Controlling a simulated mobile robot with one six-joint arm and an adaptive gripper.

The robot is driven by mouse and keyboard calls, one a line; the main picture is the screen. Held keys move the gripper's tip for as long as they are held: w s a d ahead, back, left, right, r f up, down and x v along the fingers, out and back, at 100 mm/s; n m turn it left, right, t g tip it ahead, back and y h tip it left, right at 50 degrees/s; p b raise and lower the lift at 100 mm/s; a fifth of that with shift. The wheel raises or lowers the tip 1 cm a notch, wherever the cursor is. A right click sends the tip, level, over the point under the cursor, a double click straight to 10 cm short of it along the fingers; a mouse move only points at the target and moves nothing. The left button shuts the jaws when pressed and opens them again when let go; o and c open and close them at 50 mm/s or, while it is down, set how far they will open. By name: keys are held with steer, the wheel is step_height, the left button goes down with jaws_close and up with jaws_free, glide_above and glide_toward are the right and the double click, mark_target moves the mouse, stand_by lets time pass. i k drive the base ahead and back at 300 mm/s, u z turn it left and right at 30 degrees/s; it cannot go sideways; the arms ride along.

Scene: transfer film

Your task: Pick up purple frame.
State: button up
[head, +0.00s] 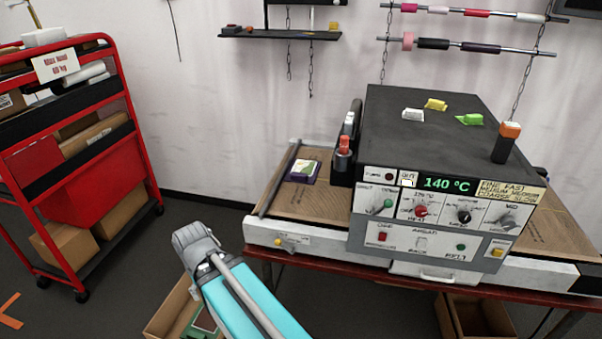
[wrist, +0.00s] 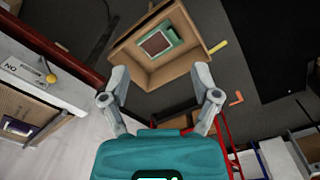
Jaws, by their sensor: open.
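The purple frame (head: 303,170) lies on the brown cardboard-covered surface left of the grey press, with a pale, yellowish-green label area on top. What looks like the same frame (wrist: 20,127) shows at the left edge of the wrist view, on the brown board. My gripper (wrist: 160,97) is open and empty in the wrist view, its two grey fingers spread wide. It is apart from the purple frame, which lies off to its left.
A cardboard box (wrist: 185,70) on the floor holds a green frame (wrist: 172,36). The grey press (head: 430,140) stands right of the purple frame, with red-topped and dark items (head: 343,150) between them. A red cart (head: 80,170) stands at left.

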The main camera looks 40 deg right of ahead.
mark_target(302, 171)
steer(key=u, duration=0.6)
steer(key=i, duration=1.4)
steer(key=z, duration=1.75)
